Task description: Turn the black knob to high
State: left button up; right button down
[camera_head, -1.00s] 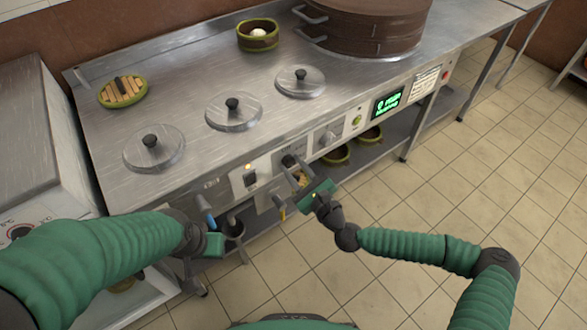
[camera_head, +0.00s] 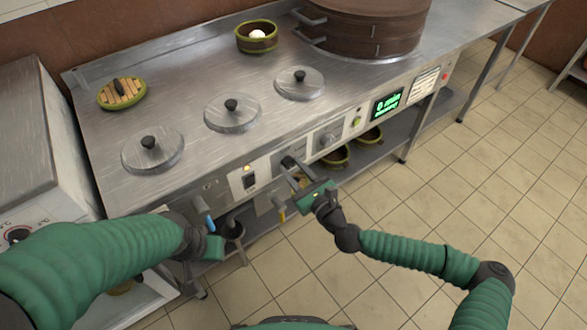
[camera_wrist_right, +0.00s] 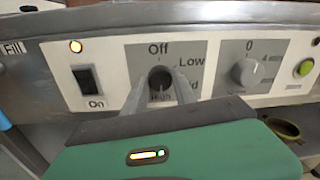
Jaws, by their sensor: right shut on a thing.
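The black knob (camera_wrist_right: 160,80) sits on a grey plate on the counter's front panel; it shows in the head view (camera_head: 288,161). Off is printed above it, Low at its upper right, a partly covered label at its right and High below it. My right gripper (camera_wrist_right: 162,88) is shut on the knob, one finger on each side. It also shows in the head view (camera_head: 294,172). The knob's pointer cannot be made out clearly. My left gripper (camera_head: 208,240) hangs in front of the counter at the lower left, its jaws not clear.
An On switch (camera_wrist_right: 88,80) with a lit orange lamp is left of the knob. A grey numbered dial (camera_wrist_right: 248,72) and a green button (camera_wrist_right: 304,67) are to its right. Blue (camera_head: 209,222) and yellow (camera_head: 281,212) handles stick out below the panel.

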jog(key=c, duration=1)
grip_release()
jog(key=shift+w+f, duration=0.1)
jog(key=shift+f, duration=0.15)
jog(key=shift+r, duration=0.1)
jog(key=shift+s+d, duration=0.25)
jog(key=shift+s, duration=0.1)
jog(key=p+v, duration=0.1)
jog(key=v, duration=1.5)
jog(key=shift+s, duration=0.1)
